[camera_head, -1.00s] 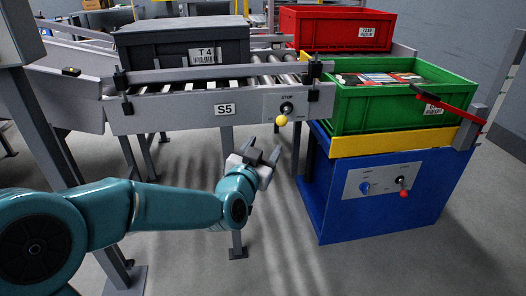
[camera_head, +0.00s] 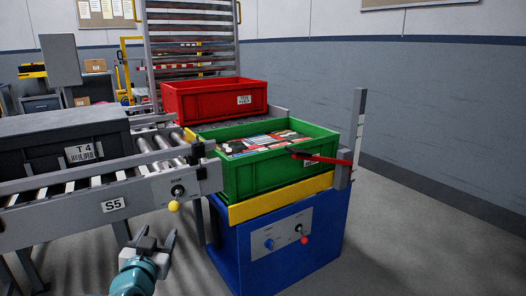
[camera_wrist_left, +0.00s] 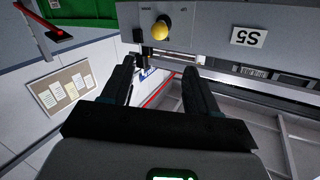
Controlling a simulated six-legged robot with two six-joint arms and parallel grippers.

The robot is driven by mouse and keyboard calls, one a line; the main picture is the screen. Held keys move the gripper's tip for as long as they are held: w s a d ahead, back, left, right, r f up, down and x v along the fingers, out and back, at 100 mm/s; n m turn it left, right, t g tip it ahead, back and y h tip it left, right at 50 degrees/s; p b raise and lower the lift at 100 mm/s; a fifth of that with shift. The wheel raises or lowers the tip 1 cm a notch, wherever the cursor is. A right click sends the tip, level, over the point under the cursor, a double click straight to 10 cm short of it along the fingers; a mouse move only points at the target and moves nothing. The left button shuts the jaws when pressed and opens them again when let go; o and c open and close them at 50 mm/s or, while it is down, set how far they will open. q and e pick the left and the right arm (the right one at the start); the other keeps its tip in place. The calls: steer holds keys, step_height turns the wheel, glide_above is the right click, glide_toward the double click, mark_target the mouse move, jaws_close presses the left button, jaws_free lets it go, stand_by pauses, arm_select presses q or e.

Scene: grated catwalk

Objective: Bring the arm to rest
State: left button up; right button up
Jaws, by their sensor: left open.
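My left gripper (camera_head: 153,241) is at the lower left of the head view, in front of the S5 conveyor and left of the blue stand. Its two fingers are apart with nothing between them; the left wrist view also shows the open fingers (camera_wrist_left: 158,82). A yellow-knobbed lever (camera_head: 174,206) on the conveyor's end panel is above the gripper and apart from it. In the left wrist view the yellow knob (camera_wrist_left: 160,30) is beyond the fingers. My right gripper is not in view.
A green crate (camera_head: 236,182) of flat items sits on the blue stand (camera_head: 252,262), with a red-knobbed lever (camera_head: 304,239) and a red arm (camera_head: 325,158). A red crate (camera_head: 200,103) stands behind. A dark T4 tote (camera_head: 45,150) sits on the conveyor. Floor at right is clear.

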arm_select(q)
steer(key=s+d+f+n+g+h+p, duration=0.1)
steer(key=s+d+f+g+h+p, duration=0.1)
steer(key=s+d+g+p, duration=0.3)
steer(key=s+d+f+n+g+h+p, duration=0.1)
steer(key=s+d+f+g+p, duration=0.4)
steer(key=s+p, duration=0.8)
steer(key=s+d+f+n+g+h+p, duration=0.1)
steer(key=s+d+f+g+h+p, duration=0.2)
steer(key=s+p, duration=0.6)
steer(key=s+d+f+g, duration=0.1)
steer(key=s+d+g, duration=0.1)
steer(key=s+g, duration=0.1)
steer(key=shift+s+g, duration=0.3)
steer(key=shift+s, duration=0.45)
steer(key=c, duration=0.3)
steer(key=shift+a, duration=0.1)
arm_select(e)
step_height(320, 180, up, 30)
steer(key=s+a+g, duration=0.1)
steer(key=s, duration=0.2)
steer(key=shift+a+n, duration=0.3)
arm_select(q)
steer(key=shift+a, duration=0.15)
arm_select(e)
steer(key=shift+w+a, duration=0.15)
